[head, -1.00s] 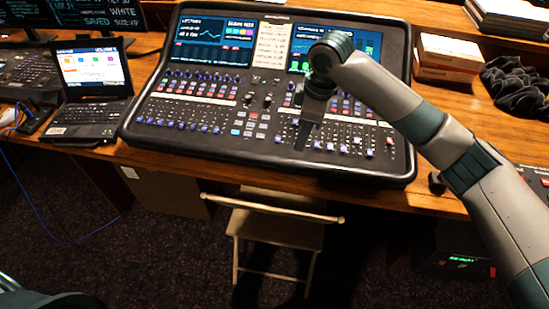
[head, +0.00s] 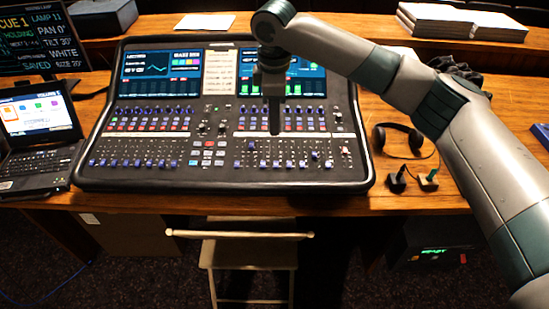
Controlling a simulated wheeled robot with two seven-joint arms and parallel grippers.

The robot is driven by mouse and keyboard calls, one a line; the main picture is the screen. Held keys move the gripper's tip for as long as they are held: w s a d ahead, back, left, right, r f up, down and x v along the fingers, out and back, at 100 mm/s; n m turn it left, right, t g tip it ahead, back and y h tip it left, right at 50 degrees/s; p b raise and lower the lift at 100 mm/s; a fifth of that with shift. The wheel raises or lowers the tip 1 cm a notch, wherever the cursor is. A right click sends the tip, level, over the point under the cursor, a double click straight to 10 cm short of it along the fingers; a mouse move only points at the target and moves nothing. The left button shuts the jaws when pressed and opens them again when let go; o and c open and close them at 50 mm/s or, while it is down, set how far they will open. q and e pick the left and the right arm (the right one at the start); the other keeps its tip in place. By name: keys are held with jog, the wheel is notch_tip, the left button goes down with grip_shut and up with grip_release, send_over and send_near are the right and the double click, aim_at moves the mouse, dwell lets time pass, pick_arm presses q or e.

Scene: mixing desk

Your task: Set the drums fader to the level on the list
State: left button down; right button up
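The mixing desk (head: 362,163) stands on the wooden table. The channel labels are too small to read, so I cannot tell which fader is drums. A pale paper list (head: 220,72) sits between the two screens; its writing is unreadable. My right gripper (head: 274,132) points down over the right bank, its dark fingers overlapping the area behind the fader caps. The fingers look edge-on, so their opening is hidden. My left gripper is out of view.
A laptop (head: 37,135) stands left of the desk. Headphones (head: 408,140) and two small adapters (head: 428,180) lie to its right. White stacks of paper (head: 455,22) sit on the back shelf. A folding chair (head: 247,254) stands in front.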

aim_at(274, 163)
jog(key=f+p, duration=0.1)
jog(key=f, duration=0.4)
jog(key=w+f+p, duration=0.1)
jog(key=f+p, duration=0.1)
jog(key=f, duration=0.4)
jog(key=f+p, duration=0.2)
jog(key=f, duration=0.4)
jog(key=shift+w, duration=0.4)
jog(key=shift+c, duration=0.7)
grip_shut()
